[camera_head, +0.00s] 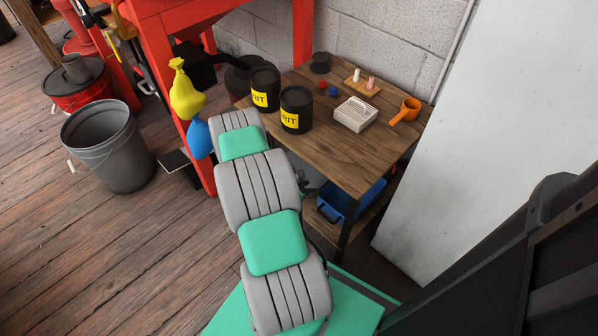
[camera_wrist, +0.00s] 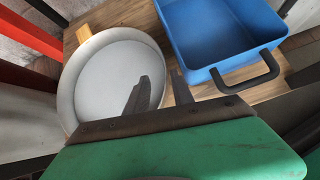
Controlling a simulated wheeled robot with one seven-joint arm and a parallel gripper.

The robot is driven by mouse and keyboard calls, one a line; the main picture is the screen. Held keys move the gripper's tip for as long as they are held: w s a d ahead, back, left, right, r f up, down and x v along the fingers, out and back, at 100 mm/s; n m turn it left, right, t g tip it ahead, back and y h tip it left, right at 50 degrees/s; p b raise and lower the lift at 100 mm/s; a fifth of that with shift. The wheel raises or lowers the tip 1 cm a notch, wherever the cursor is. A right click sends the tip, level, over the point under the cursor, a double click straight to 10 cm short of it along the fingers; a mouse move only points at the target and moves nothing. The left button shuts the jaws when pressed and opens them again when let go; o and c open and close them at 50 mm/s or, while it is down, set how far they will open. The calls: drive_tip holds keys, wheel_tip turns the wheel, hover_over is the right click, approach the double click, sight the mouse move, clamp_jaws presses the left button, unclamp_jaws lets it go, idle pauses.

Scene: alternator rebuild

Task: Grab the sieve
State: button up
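The sieve (camera_wrist: 110,72), a round pale pan with a light rim and a wooden handle (camera_wrist: 84,33), lies on a wooden surface in the wrist view. My gripper (camera_wrist: 161,88) is open. Its left finger shows over the sieve's pale inside and its right finger is just outside the right rim. The rim shows between the fingers; I cannot tell how far above it they are. In the head view my arm reaches to the table's left side, and my gripper is hidden there.
A blue bin (camera_wrist: 218,35) with a dark handle (camera_wrist: 245,75) stands right of the sieve. It also shows under the wooden table (camera_head: 345,165). Black canisters (camera_head: 297,108), a pale box (camera_head: 355,114) and an orange scoop (camera_head: 406,110) stand on top. A red frame (camera_head: 172,80) stands left.

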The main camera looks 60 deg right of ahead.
sight(317, 188)
drive_tip(key=b+x, duration=0.3)
drive_tip(key=x, duration=0.4)
drive_tip(key=shift+s+d+f, duration=0.1)
drive_tip(key=shift+s+f, duration=0.05)
drive_tip(key=shift+s, duration=0.05)
drive_tip(key=shift+w, duration=0.1)
clamp_jaws()
idle(0.9)
